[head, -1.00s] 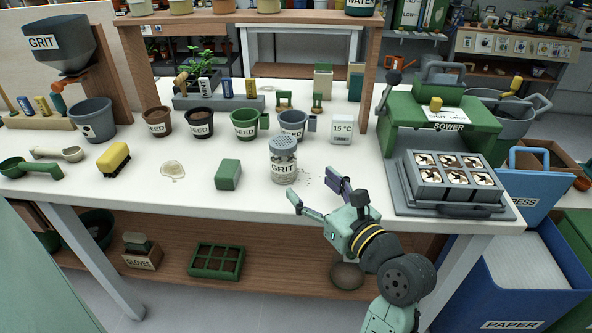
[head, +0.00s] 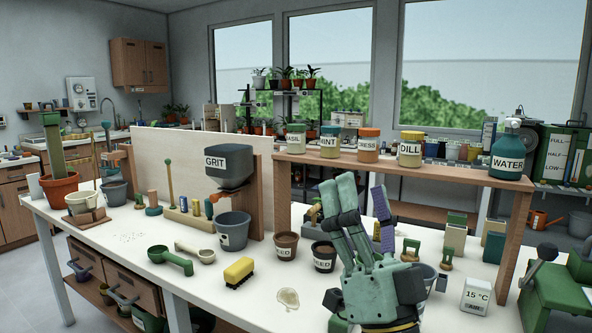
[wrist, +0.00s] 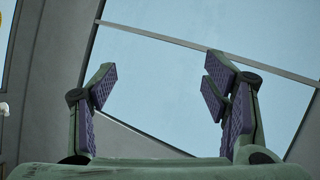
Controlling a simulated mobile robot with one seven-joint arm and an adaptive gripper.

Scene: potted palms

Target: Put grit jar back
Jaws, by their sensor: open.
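The grit jar is not visible in either current view; my arm and the lower picture edge cut off the part of the table where it stood. My gripper (head: 358,195) is raised in front of the table in the head view, fingers pointing up. In the wrist view the gripper (wrist: 160,85) is open, with nothing between its pads and a window behind it. The raised wooden shelf (head: 440,177) holds a row of labelled jars, including the dill jar (head: 410,150).
The white table (head: 130,240) carries a grey bucket (head: 233,230), small brown pots (head: 285,246), a yellow brush (head: 239,272) and a green scoop (head: 170,260). A water bottle (head: 507,150) stands at the shelf's right end. A thermometer block (head: 475,297) is right of my gripper.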

